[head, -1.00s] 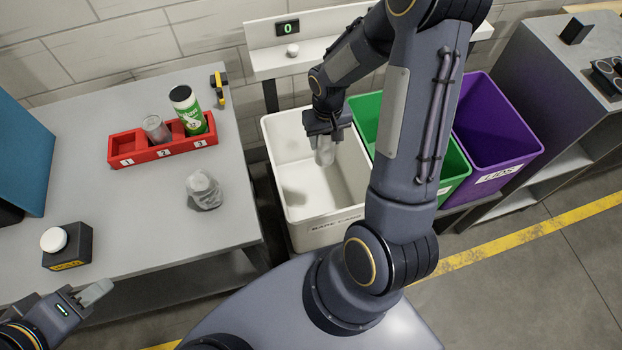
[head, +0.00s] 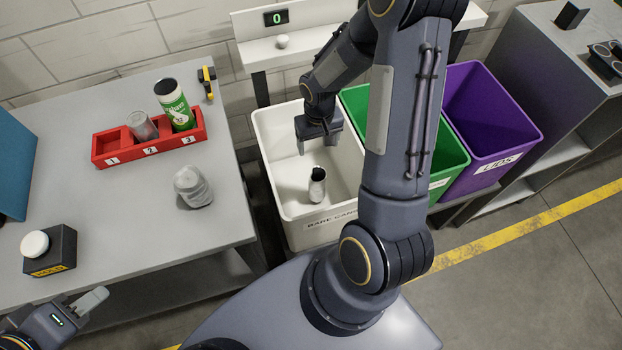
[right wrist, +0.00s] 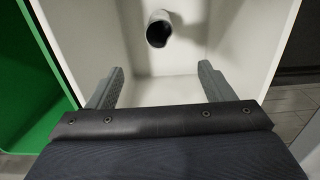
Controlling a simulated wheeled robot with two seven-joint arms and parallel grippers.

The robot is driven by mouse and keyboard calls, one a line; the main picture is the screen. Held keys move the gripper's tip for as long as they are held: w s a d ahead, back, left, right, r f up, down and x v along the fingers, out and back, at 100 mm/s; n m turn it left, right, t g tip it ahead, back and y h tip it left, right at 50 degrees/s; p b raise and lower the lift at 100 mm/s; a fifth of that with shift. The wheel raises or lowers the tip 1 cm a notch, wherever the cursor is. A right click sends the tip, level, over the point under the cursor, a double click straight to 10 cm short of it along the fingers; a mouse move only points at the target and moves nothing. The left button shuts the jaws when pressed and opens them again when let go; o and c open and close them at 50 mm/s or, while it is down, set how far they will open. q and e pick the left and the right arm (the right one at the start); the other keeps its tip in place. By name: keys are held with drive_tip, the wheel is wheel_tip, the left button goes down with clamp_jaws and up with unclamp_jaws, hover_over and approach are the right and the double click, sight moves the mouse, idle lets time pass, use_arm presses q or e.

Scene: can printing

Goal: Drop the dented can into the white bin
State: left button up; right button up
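A grey metal can (head: 317,185) is inside the white bin (head: 262,150), low and near its front wall; I cannot tell whether it touches the floor of the bin. In the right wrist view the can (right wrist: 158,29) shows its dark open end, beyond the fingertips. My right gripper (head: 320,142) is over the white bin, open and empty, with its fingers apart (right wrist: 160,88).
The red rack (head: 150,149) holds a plain can (head: 142,126) and a green printed can (head: 175,106). A black box with a white button (head: 50,249) sits at the table's front left. Green (head: 440,160) and purple (head: 490,110) bins stand right of the white bin.

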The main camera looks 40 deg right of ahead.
wheel_tip(320, 180, up, 8)
idle(0.6)
idle(0.4)
drive_tip(key=s+a+r+n+t+y, duration=0.2)
drive_tip(key=s+a+r+t, duration=0.3)
drive_tip(key=s+a+r, duration=0.7)
drive_tip(key=s+r+y, duration=0.1)
drive_tip(key=s, duration=0.2)
drive_tip(key=shift+s+r+t+y, duration=0.2)
drive_tip(key=shift+s+t+y, duration=0.1)
drive_tip(key=shift+y, duration=0.1)
drive_tip(key=shift+a, duration=0.1)
